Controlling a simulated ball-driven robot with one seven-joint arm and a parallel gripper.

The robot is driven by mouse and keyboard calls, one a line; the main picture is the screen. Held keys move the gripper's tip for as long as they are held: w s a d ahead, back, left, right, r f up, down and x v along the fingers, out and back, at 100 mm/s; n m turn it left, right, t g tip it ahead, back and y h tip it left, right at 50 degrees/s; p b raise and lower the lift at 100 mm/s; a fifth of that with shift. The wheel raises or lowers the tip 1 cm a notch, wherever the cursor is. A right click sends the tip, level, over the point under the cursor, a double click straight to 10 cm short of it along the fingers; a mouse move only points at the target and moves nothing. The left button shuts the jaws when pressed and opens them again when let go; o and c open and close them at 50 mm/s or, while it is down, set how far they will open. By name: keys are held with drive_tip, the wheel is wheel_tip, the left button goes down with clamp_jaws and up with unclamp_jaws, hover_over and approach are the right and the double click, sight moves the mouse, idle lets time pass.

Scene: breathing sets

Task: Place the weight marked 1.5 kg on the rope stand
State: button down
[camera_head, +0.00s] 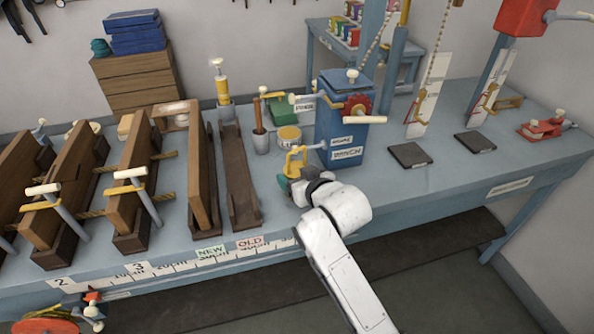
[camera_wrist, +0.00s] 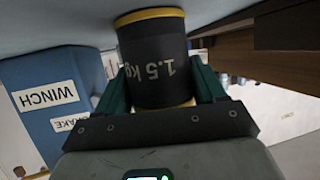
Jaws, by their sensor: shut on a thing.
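The dark weight marked 1.5 kg (camera_wrist: 154,62), a cylinder with yellow rims, is between the green fingers of my gripper (camera_wrist: 160,88) in the wrist view. Its outer rim is close to the bench surface; I cannot tell if it touches. In the head view my gripper (camera_head: 291,184) is low over the bench, in front of the blue winch box, and largely hides the weight. No thing is labelled as the rope stand.
Dark plates (camera_head: 409,156) lie before the boards. Wooden bellows-like frames (camera_head: 203,172) crowd the left. The bench front (camera_head: 430,190) at right is clear.

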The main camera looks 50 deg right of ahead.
drive_tip(key=shift+r, duration=0.1)
drive_tip(key=shift+c, duration=0.5)
unclamp_jaws()
drive_tip(key=shift+f, duration=0.2)
drive_tip(key=shift+r, duration=0.25)
drive_tip(key=shift+s+a, duration=0.15)
drive_tip(key=shift+s, duration=0.2)
drive_tip(key=b+v, duration=0.1)
drive_tip(key=v, duration=1)
